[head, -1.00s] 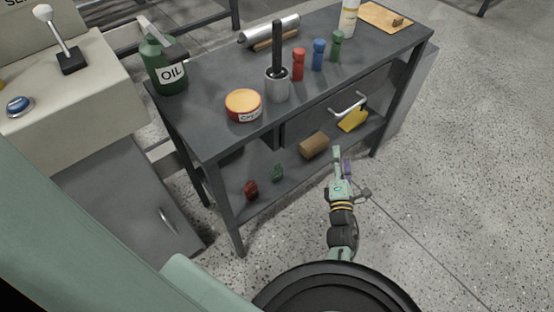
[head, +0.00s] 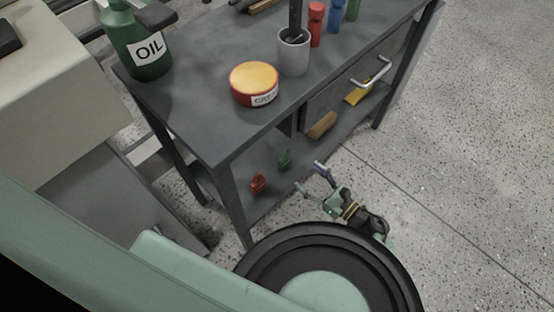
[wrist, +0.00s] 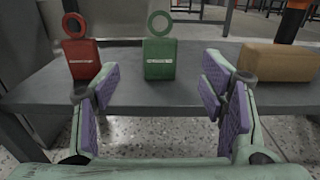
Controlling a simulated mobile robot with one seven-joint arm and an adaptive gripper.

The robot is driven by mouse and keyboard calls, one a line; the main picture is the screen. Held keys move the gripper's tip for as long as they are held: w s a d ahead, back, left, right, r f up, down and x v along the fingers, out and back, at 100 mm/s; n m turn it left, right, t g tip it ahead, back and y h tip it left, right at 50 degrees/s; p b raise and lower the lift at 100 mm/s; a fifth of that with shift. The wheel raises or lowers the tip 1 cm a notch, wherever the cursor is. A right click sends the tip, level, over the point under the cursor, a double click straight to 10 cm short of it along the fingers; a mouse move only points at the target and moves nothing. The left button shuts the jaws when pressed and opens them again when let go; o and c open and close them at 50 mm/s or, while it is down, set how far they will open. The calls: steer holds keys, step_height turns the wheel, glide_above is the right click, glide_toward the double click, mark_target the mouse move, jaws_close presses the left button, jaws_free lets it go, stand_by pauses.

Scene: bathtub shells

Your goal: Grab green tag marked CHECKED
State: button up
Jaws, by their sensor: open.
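The green tag (wrist: 160,57) stands on the lower shelf in the wrist view, a block with a ring on top and a pale label too small to read. It also shows in the head view (head: 285,158). A similar red tag (wrist: 84,58) stands to its left and also shows in the head view (head: 258,184). My gripper (wrist: 155,92) is open and empty, its purple-padded fingers spread at the shelf's front edge. The green tag appears between the fingers but farther off, apart from them. In the head view my gripper (head: 308,177) is in front of the shelf.
A brown block (wrist: 275,62) sits right of the green tag on the lower shelf (wrist: 45,92). The table (head: 205,115) above carries an oil jug (head: 135,45), a grease tin (head: 255,84) and a grey cup (head: 293,55). Floor to the right is clear.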

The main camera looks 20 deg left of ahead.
mark_target(287, 158)
steer(key=p+x, duration=0.1)
steer(key=x, duration=0.4)
steer(key=shift+a, duration=0.15)
steer(key=x, duration=0.1)
steer(key=p+x, duration=0.1)
steer(key=x, duration=0.2)
steer(key=shift+w+a+r, duration=0.1)
steer(key=shift+a+r, duration=0.05)
steer(key=shift+r, duration=0.15)
steer(key=shift+w+a+f, duration=0.1)
steer(key=shift+w+a, duration=0.1)
steer(key=shift+a, duration=0.25)
steer(key=shift+c, duration=0.4)
steer(key=c, duration=1)
